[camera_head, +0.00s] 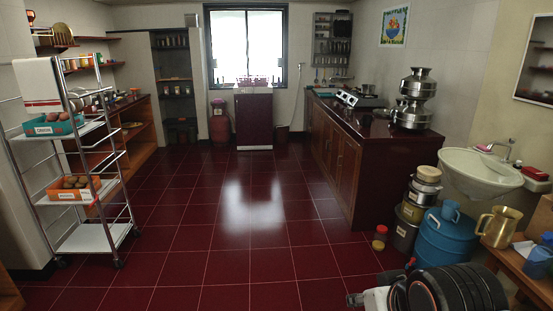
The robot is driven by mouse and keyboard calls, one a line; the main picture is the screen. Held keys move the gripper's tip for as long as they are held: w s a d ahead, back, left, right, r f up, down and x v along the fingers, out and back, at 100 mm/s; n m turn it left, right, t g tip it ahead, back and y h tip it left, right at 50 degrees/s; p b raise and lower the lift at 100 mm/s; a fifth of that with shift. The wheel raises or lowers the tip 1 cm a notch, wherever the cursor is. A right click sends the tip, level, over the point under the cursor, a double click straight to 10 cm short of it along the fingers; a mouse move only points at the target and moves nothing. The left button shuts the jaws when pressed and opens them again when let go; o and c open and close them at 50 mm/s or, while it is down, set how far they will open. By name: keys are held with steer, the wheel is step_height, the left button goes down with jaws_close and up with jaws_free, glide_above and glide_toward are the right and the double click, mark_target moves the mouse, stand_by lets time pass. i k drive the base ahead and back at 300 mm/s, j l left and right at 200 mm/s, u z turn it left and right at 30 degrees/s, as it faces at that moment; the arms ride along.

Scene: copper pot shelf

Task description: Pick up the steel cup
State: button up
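I cannot single out the steel cup with certainty. Stacked steel pots (415,98) stand on the right-hand counter, and a small steel vessel (367,89) sits farther back near the stove. My arm shows at the bottom right, white and black, folded low above the floor. What may be my gripper (356,300) is at the bottom edge, small and partly cut off. Its fingers cannot be made out, and nothing is seen held in it. It is well apart from the counter.
A counter (375,140) runs along the right, with a stove (360,100) on it. Near right are a sink (478,172), a blue drum (446,240), steel canisters (420,196) and a brass jug (499,227). A wheeled rack (92,238) stands left. The middle floor is clear.

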mark_target(350, 111)
steer(key=i, duration=4.15)
steer(key=i+z, duration=0.1)
steer(key=i, duration=0.55)
steer(key=i+j+z, duration=0.1)
steer(key=i, duration=0.5)
steer(key=i+j+z, duration=0.15)
steer(key=i, duration=0.5)
steer(key=i+z, duration=0.65)
steer(key=z, duration=0.15)
steer(key=i+j+z, duration=0.25)
steer(key=z, duration=0.2)
steer(key=i+j+z, duration=0.6)
steer(key=z, duration=0.2)
